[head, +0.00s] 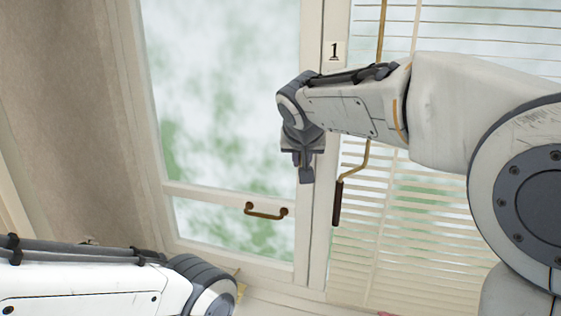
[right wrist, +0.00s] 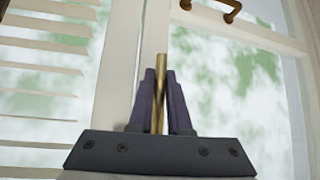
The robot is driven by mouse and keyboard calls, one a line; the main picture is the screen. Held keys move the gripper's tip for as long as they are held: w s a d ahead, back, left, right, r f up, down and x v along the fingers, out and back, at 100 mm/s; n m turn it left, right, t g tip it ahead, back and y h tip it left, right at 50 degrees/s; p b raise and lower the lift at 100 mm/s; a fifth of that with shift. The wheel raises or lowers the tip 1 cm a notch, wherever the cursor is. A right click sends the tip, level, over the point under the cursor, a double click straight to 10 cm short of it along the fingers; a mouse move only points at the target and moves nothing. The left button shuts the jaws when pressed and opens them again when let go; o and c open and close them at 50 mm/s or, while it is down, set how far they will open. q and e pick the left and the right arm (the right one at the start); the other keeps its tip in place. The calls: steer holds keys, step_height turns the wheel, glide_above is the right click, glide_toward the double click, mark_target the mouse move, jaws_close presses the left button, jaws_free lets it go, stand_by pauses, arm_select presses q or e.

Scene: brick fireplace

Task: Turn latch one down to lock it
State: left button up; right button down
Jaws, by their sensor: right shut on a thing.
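A black "1" label (head: 334,50) is on the white window post in the head view. My right gripper (head: 305,172) is in front of that post, below the label. In the right wrist view, my right gripper (right wrist: 160,80) is shut on a thin brass bar, which looks like the handle of latch one (right wrist: 161,66). The bar stands up between the dark fingers, and its end sticks out past their tips. In the head view my gripper and arm hide the latch. My left arm shows at the lower left, its gripper out of view.
A brass pull handle (head: 266,211) is on the lower rail of the left window, left of my right gripper. White blinds (head: 420,215) hang at the right. A crank rod with a dark grip (head: 338,204) hangs close to the right of my gripper.

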arm_select(q)
steer(key=shift+a, duration=0.3)
arm_select(e)
steer(key=shift+d, duration=0.1)
steer(key=c, duration=0.9)
jaws_free()
steer(key=shift+o, duration=0.2)
arm_select(q)
steer(key=shift+f+b, duration=0.85)
arm_select(e)
steer(key=v, duration=1)
steer(key=shift+s+r, duration=0.15)
steer(key=shift+r, duration=0.05)
steer(key=shift+f, duration=0.1)
steer(key=s+a+f+n+g+y, duration=0.1)
steer(key=s+a+f+n+g, duration=0.15)
steer(key=s+f, duration=0.5)
steer(key=s+a+f+n+g+y, duration=0.1)
steer(key=s+a+f+n+g, duration=0.3)
steer(key=f, duration=0.6)
steer(key=s+d+f+n+g, duration=0.2)
steer(key=s+d+f, duration=0.1)
steer(key=s+f, duration=0.9)
steer(key=s, duration=0.4)
steer(key=shift+d+f, duration=0.15)
steer(key=shift+f, duration=0.15)
